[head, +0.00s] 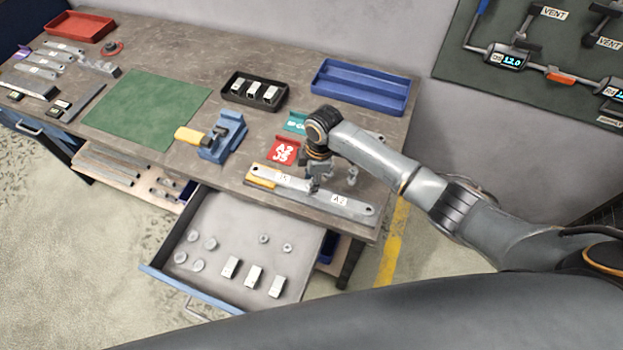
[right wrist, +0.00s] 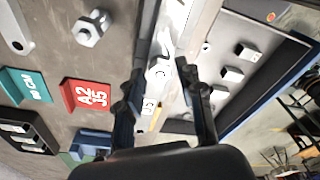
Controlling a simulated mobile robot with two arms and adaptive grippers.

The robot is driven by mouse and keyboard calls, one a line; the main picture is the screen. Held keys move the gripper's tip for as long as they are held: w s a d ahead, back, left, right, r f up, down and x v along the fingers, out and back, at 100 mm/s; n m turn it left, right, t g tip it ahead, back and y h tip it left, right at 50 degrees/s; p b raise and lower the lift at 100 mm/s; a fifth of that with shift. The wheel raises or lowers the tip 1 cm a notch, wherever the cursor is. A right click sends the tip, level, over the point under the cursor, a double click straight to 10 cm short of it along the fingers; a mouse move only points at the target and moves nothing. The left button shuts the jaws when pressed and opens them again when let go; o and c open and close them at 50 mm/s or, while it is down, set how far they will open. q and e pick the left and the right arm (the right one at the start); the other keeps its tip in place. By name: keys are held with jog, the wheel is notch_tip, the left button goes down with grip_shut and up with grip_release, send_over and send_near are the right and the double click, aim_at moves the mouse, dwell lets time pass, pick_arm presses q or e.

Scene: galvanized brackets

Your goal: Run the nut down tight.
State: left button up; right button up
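A long galvanized bracket assembly (head: 352,205) with white labels lies along the table's front edge, with a yellow piece (head: 262,181) at its left end. My right gripper (head: 314,186) points down over the middle of it. In the right wrist view its two fingers (right wrist: 160,80) stand apart, on either side of a pale metal part (right wrist: 160,70) on the bracket. I cannot tell whether that part is the nut, or whether the fingers touch it. A bolt-like part with a hex end (right wrist: 90,28) stands on the table beside the bracket. My left gripper is not in view.
An open drawer (head: 220,277) below holds several round parts and a few white-faced blocks. A red A2 J5 card (head: 283,153), a teal card (head: 295,122), a blue vise (head: 224,137), a black tray (head: 234,95) and a blue tray (head: 360,88) surround the work area. A green mat (head: 145,105) is bare.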

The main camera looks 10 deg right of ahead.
jog(key=n+b, duration=0.1)
jog(key=n, duration=0.4)
jog(key=shift+g, duration=0.4)
grip_shut()
